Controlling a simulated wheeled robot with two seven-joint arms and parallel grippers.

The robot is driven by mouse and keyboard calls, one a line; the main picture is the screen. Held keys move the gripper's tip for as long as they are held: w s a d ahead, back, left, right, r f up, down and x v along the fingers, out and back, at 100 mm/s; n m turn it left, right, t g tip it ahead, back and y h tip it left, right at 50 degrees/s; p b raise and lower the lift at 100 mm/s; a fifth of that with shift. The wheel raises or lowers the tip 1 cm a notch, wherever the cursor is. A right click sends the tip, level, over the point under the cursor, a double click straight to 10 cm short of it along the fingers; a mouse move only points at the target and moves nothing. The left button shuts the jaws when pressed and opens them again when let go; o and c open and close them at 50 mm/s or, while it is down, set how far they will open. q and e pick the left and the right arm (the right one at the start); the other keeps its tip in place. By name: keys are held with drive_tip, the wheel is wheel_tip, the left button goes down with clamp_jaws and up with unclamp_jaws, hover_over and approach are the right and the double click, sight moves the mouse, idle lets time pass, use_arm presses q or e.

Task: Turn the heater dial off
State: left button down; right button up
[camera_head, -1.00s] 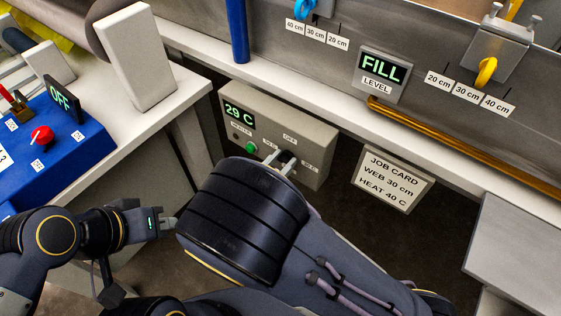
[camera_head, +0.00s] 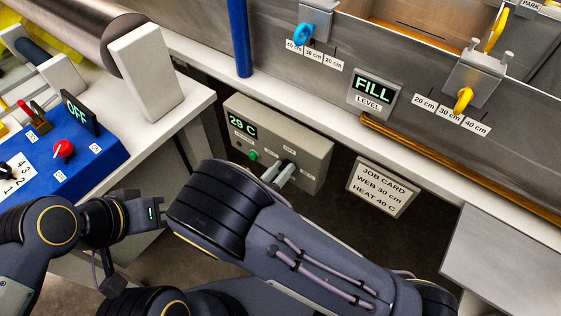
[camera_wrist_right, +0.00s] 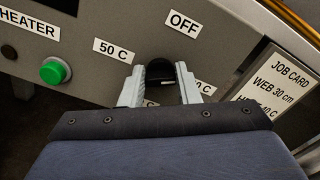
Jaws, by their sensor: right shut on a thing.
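The grey heater box (camera_head: 300,146) hangs below the bench edge, with a lit 29 C display (camera_head: 242,126) and a green button (camera_head: 253,155). The black heater dial (camera_wrist_right: 161,72) shows in the right wrist view, below the OFF label (camera_wrist_right: 184,24) and right of the 50 C label (camera_wrist_right: 117,50). Another label to its right is partly covered. My right gripper (camera_wrist_right: 160,88) is shut on the dial, one finger on each side; it also shows in the head view (camera_head: 278,172). The dial's setting is unclear. My left gripper (camera_head: 158,212) is at lower left, its fingertips hidden behind my right arm.
A job card (camera_head: 383,186) reading WEB 30 cm, HEAT 40 C hangs right of the box. A blue control unit (camera_head: 95,155) with a red knob and OFF display stands at left. The FILL LEVEL display (camera_head: 375,95) is on the tank wall above.

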drive_tip(key=n+p, duration=0.2)
drive_tip(key=shift+r+n, duration=0.15)
drive_tip(key=shift+n, duration=0.25)
drive_tip(key=n+p, duration=0.2)
drive_tip(key=shift+n, duration=0.4)
drive_tip(key=n, duration=0.1)
drive_tip(key=n+p, duration=0.1)
drive_tip(key=n, duration=0.1)
drive_tip(key=shift+a+f+p, duration=0.1)
drive_tip(key=shift+f+p, duration=0.15)
drive_tip(key=shift+p, duration=0.05)
drive_tip(key=shift+f+n+p, duration=0.1)
drive_tip(key=shift+n+p, duration=0.4)
drive_tip(key=shift+n, duration=1.1)
drive_tip(key=o, duration=1)
